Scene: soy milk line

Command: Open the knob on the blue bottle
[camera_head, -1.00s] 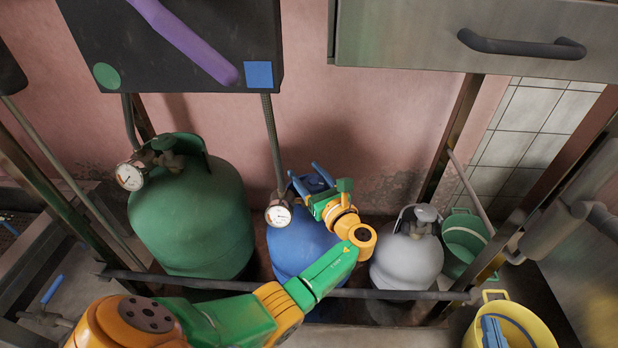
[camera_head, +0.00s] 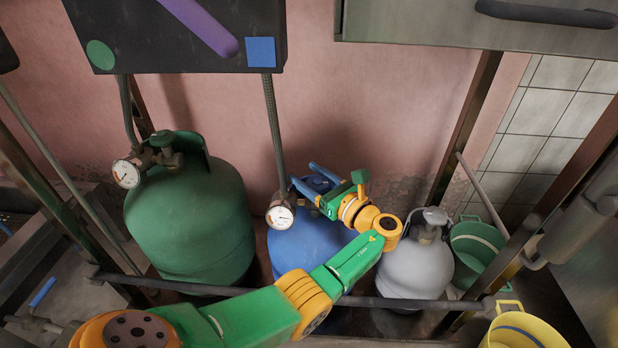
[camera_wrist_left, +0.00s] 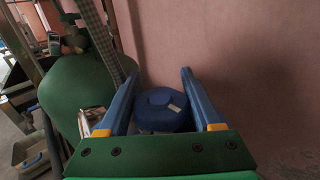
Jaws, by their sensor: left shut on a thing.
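The blue bottle (camera_head: 298,246) stands on the floor between a green and a grey bottle. My left gripper (camera_head: 314,181) reaches in from the left and is at the top of the blue bottle. In the left wrist view its two blue fingers (camera_wrist_left: 158,76) are on either side of the round blue knob (camera_wrist_left: 162,112), and it is shut on that knob. The gripper partly hides the knob and valve in the head view. A white-faced gauge (camera_head: 280,216) sits at the left of the valve. My right gripper is not in view.
The green bottle (camera_head: 190,225) is at left and the grey bottle (camera_head: 415,270) at right. A metal rail (camera_head: 200,289) crosses in front of them. A hose (camera_head: 273,125) runs down to the blue bottle's valve. Green (camera_head: 477,250) and yellow (camera_head: 530,330) buckets stand at right.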

